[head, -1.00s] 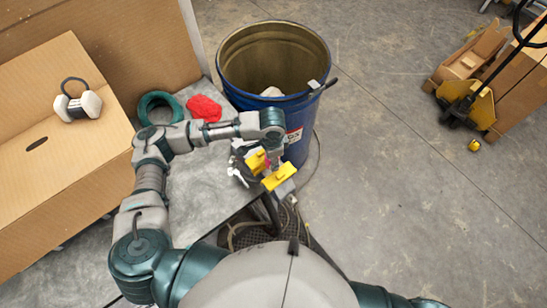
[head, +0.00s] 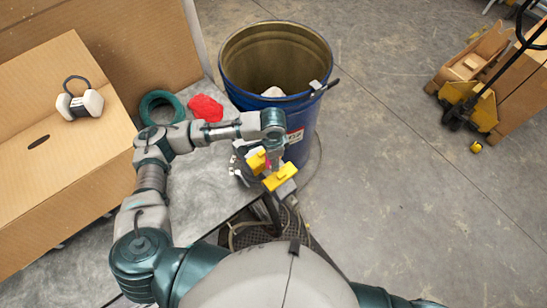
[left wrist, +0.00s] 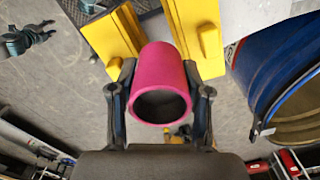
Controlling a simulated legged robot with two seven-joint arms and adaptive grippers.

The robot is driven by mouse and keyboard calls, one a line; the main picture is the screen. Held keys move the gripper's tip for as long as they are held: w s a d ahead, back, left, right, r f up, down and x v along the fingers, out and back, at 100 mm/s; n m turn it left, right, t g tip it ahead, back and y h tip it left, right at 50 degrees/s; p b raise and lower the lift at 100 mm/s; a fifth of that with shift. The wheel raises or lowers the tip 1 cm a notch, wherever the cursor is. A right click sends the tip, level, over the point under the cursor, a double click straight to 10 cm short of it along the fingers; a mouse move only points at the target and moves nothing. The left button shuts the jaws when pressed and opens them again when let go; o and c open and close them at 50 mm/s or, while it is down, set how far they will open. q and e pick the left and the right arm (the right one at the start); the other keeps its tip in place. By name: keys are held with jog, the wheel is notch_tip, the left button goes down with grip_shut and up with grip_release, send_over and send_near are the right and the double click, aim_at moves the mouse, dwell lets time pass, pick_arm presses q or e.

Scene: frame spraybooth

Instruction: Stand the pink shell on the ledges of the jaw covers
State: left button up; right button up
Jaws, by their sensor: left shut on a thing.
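The pink shell (left wrist: 162,75) is a short open cylinder, seen from its open end in the left wrist view. My left gripper (left wrist: 160,95) is shut on it, one finger on each side. The yellow jaw covers show in the left wrist view, one on the left (left wrist: 108,38) and one on the right (left wrist: 197,30). The shell lies in front of the gap between them. I cannot tell whether it touches their ledges. In the head view the jaw covers (head: 281,177) are below my left gripper (head: 270,155), and only a sliver of pink shows. My right gripper is out of view.
A blue barrel (head: 305,115) stands just beyond the vise. A red cloth (head: 206,107) and a green ring (head: 160,106) lie on the grey table (head: 190,185). A cardboard box (head: 50,170) with a white-headed weight (head: 80,102) is at left.

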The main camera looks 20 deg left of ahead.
pick_arm(q)
jog(key=shift+a+f, duration=0.2)
jog(key=shift+f, duration=0.95)
jog(key=o, duration=1.3)
jog(key=shift+r, duration=0.15)
notch_tip(320, 180, up, 12)
jog(key=shift+f, duration=0.25)
